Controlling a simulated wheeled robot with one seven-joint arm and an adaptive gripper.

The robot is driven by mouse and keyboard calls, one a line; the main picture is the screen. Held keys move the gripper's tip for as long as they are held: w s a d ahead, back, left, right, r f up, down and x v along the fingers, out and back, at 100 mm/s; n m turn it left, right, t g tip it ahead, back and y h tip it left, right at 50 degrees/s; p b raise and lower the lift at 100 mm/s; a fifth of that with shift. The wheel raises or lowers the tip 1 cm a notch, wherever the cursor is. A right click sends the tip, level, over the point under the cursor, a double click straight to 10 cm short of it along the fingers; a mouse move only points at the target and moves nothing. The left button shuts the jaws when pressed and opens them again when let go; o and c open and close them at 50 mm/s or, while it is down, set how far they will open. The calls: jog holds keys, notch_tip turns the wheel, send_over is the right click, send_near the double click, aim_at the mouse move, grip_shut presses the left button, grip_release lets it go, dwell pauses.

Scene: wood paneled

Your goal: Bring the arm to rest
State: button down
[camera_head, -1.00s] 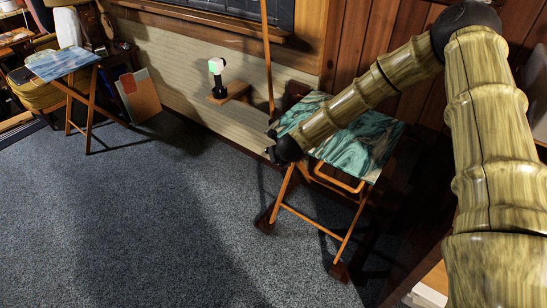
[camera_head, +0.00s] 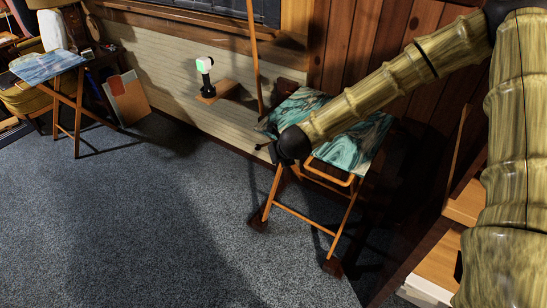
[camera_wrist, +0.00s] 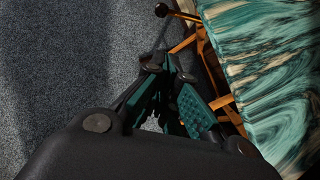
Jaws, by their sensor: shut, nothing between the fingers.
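My bamboo-patterned arm comes in from the right of the head view and reaches left across a folding table. Its dark end is in front of the table's left side. My gripper (camera_wrist: 168,68) is shut and empty in the wrist view, its dark fingers with teal pads together. In the head view the gripper is small, dark and mostly hidden by the wrist. The folding table's marbled teal top (camera_head: 362,146) also fills the right of the wrist view (camera_wrist: 265,60). From these views I cannot tell the gap between gripper and table.
Carpet (camera_head: 165,215) lies open at left and centre. A second folding table (camera_head: 50,66) stands at the far left beside a leaning board (camera_head: 128,99). A small wall shelf (camera_head: 228,88) holds a dark device (camera_head: 206,78). Wooden shelving (camera_head: 440,258) stands at lower right.

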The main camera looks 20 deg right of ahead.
jog(key=s+a+f+n+g+p, duration=0.1)
jog(key=s+f+n+g, duration=0.1)
jog(key=s+f+n, duration=0.8)
jog(key=s+f+n+g+p, duration=0.1)
jog(key=s+f+n+g, duration=0.1)
jog(key=s+f+n, duration=0.75)
jog(key=s+d+f+n+g+p, duration=0.1)
jog(key=s+d+n+g, duration=0.1)
jog(key=s+n, duration=0.5)
jog(key=s+d+f+n+g+p, duration=0.1)
jog(key=s+n, duration=0.7)
jog(key=s, duration=0.8)
jog(key=shift+s+d+g+h, duration=0.15)
jog(key=shift+d+g+h, duration=0.3)
jog(key=shift+d, duration=0.3)
